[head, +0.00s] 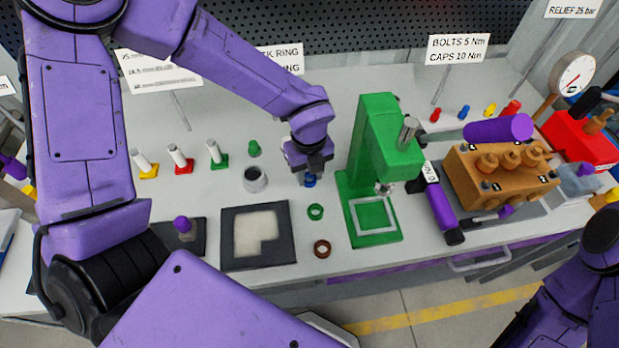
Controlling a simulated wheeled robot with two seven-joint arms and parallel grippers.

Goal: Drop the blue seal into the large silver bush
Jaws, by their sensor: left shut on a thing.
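The blue seal (309,181) is at the fingertips of my left gripper (311,174), low over the bench between the silver bush and the green press. My left gripper is shut on the seal and hides part of it. I cannot tell whether the seal touches the bench. The large silver bush (255,180) stands upright to the left of the gripper, its dark opening facing up. My right arm shows at the lower right edge, and its gripper is out of view.
The green press (378,170) stands just right of the gripper. A green ring (316,212), a brown ring (322,248) and a black-framed tray (226,258) lie in front. An orange pump block (500,175) is at right.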

